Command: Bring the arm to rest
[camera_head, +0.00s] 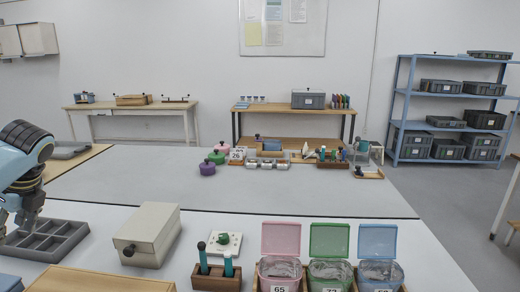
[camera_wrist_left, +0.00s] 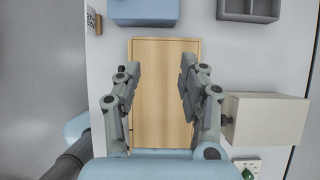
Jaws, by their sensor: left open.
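My left arm comes in at the left edge of the head view, and its gripper (camera_head: 12,222) is partly cut off there beside the grey compartment tray. In the left wrist view my left gripper (camera_wrist_left: 160,75) is open, its two fingers apart with nothing between them. Below it is a flat light-wood box or board (camera_wrist_left: 165,95); a wooden surface also shows at the bottom of the head view (camera_head: 98,281). The gap between fingertips and wood cannot be judged. My right gripper is in neither view.
A cream box (camera_head: 148,235) with a dark knob stands right of the grey tray (camera_head: 72,247). Further right are a wooden holder (camera_head: 216,279) with blue-handled tools and pink, green and blue lidded bins (camera_head: 330,268). A blue box (camera_wrist_left: 143,10) lies beyond the wood. The grey tabletop's middle is clear.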

